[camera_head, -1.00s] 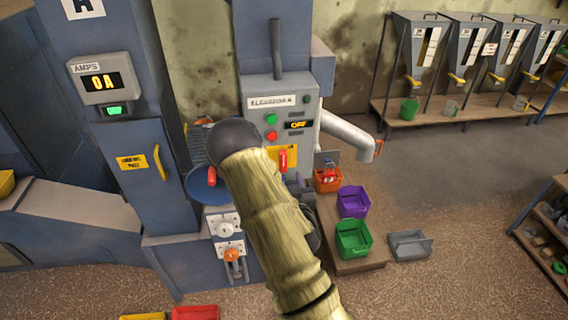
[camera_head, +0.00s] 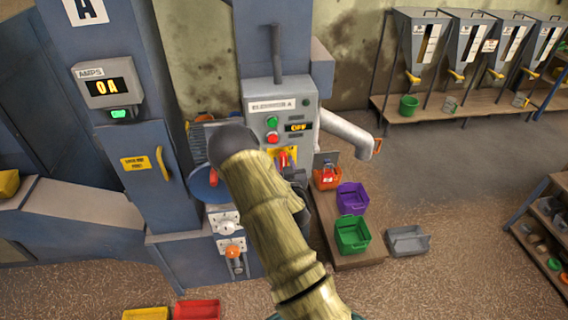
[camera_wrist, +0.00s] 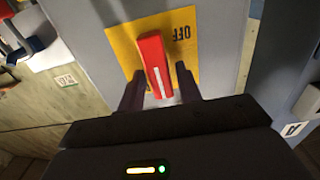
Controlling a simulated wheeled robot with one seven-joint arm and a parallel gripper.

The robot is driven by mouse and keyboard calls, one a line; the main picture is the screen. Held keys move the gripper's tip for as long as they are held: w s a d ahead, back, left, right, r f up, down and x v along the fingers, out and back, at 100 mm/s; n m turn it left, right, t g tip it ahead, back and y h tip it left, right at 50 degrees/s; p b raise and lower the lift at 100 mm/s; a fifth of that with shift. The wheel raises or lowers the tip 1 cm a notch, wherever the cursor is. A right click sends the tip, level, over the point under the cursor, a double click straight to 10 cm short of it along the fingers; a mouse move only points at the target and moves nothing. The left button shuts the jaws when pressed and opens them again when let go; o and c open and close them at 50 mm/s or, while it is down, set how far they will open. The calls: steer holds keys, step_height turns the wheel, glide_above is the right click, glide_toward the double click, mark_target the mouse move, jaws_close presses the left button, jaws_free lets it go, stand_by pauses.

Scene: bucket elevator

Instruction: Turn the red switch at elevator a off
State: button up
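The red switch (camera_wrist: 155,65) is a red lever with a white stripe on a yellow plate (camera_wrist: 186,18) marked OFF in the wrist view. In the head view the red switch (camera_head: 283,157) is partly hidden by my arm, low on the grey control box (camera_head: 297,106) labelled for elevator A. The box's display (camera_head: 299,127) reads OFF. My gripper (camera_wrist: 160,78) is open, its two dark fingers on either side of the lever's near end, with narrow gaps; contact is not clear. The fingers are hidden in the head view.
The amps meter (camera_head: 106,88) reads 0 A. Green (camera_head: 272,122) and red (camera_head: 272,138) buttons sit above the switch. A pale spout (camera_head: 345,132) projects right of the box. Orange, purple and green bins (camera_head: 352,236) stand below it.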

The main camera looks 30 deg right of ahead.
jaws_close()
steer(key=shift+f+n+b, duration=0.1)
steer(key=shift+n+b, duration=0.2)
steer(key=shift+b, duration=0.15)
steer(key=n+b, duration=0.1)
steer(key=b, duration=0.1)
steer(key=n+b, duration=0.1)
steer(key=n, duration=0.1)
steer(key=shift+a+f+b, duration=0.2)
steer(key=shift+a+b, duration=0.05)
steer(key=shift+b, duration=0.15)
steer(key=n+b, duration=0.3)
steer(key=shift+w+a+n, duration=0.1)
steer(key=shift+n, duration=0.2)
steer(key=n+b, duration=0.4)
steer(key=n, duration=0.1)
steer(key=shift+a+f+n+b, duration=0.2)
steer(key=shift+n+b, duration=0.1)
steer(key=shift+b, duration=0.1)
steer(key=n+b, duration=0.2)
steer(key=n, duration=0.3)
steer(key=shift+f+b, duration=0.15)
steer(key=shift+b, duration=0.25)
